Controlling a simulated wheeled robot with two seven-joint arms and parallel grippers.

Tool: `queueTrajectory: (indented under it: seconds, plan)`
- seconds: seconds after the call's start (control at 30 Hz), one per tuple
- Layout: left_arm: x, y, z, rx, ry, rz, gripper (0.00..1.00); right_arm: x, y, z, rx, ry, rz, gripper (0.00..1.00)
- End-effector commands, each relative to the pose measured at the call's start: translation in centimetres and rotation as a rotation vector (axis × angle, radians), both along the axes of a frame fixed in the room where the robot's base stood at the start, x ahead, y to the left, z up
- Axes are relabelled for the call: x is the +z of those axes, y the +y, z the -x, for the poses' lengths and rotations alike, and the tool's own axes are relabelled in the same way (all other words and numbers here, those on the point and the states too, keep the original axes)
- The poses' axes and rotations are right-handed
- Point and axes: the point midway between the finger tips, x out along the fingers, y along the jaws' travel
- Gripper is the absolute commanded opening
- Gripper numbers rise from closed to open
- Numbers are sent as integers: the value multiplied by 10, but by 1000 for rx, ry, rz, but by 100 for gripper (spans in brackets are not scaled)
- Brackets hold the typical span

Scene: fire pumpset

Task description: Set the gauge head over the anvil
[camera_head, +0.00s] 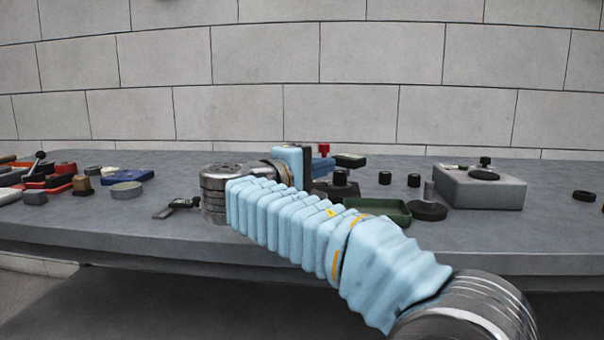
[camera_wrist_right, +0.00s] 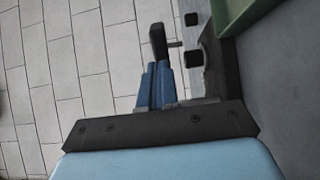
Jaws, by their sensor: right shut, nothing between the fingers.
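I cannot tell for certain which parts are the gauge head and the anvil. A grey block (camera_head: 480,190) stands right of centre in the head view, with a dark disc (camera_head: 484,174) and a black knob on top. Left of it is a round black base with a short grey post (camera_head: 428,192). My right gripper (camera_head: 323,164) is partly hidden behind its own wrist, near a red-topped part (camera_head: 324,149). In the wrist view its blue fingers (camera_wrist_right: 156,72) are together and empty, with a dark upright part (camera_wrist_right: 158,42) just past the tips. My left gripper is out of view.
A green tray (camera_head: 380,210) lies beside my right forearm and also shows in the wrist view (camera_wrist_right: 236,14). Small black cylinders (camera_head: 385,178) stand behind it. Blue, red and grey parts crowd the left end. A block wall (camera_head: 260,110) closes the back.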

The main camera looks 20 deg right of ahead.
Motion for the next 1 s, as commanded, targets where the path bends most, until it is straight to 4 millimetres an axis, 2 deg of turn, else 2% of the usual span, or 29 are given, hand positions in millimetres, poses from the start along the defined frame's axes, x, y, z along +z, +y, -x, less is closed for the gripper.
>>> queueTrajectory:
  seconds: [0.1,0.23,0.7,1.0]
  plan:
    - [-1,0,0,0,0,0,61,0,-13,-5,-1,0,0,0]
    - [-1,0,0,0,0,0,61,0,-20,-8,0,-1,0,0]
    - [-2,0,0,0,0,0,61,-1,-22,-8,9,0,0,0]
    - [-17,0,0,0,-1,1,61,-3,-31,-11,129,-2,-3,0]
